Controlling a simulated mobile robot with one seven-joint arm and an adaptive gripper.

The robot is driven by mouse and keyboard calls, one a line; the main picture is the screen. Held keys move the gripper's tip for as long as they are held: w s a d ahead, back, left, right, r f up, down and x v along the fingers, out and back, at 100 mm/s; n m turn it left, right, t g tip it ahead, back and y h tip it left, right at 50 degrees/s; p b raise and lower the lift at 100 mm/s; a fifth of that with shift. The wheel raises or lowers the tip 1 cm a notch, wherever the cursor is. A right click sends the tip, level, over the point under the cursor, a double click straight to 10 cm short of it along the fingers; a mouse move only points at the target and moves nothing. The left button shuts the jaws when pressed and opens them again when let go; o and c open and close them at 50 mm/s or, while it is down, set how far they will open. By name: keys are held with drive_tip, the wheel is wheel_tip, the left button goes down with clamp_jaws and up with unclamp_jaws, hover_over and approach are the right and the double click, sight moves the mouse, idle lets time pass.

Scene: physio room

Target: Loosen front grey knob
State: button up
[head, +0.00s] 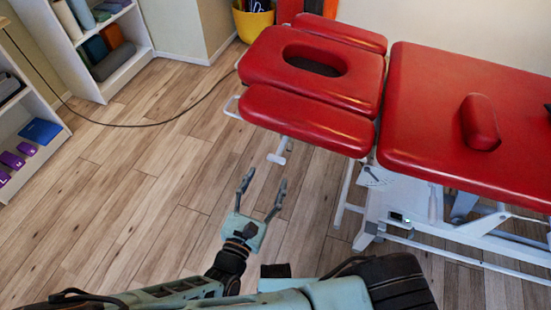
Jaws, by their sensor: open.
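A red treatment table has a headrest section (270,68) with an oval face hole and separate side pads, one of them the near armrest pad (308,120). A small pale grey T-shaped piece (279,154) hangs below the near pad; it looks like a knob on a stem, but it is too small to be sure. My gripper (264,181) is open and empty, its two fingers apart and pointing up the picture. It is over the floor just below the pale piece in the picture, apart from it. Much of the pad's underside is hidden.
The table's main section (440,110) carries a red bolster (480,122). Its white frame (368,215) stands right of my gripper. A white shelf (125,75) is at upper left, and a yellow bucket (253,24) at the back. A dark cable (150,124) crosses the otherwise clear wooden floor.

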sight(275, 161)
drive_tip(key=b+x, duration=0.1)
drive_tip(key=x, duration=0.7)
drive_tip(key=shift+w+d, duration=0.1)
drive_tip(key=shift+w, duration=0.1)
drive_tip(key=c, duration=1.2)
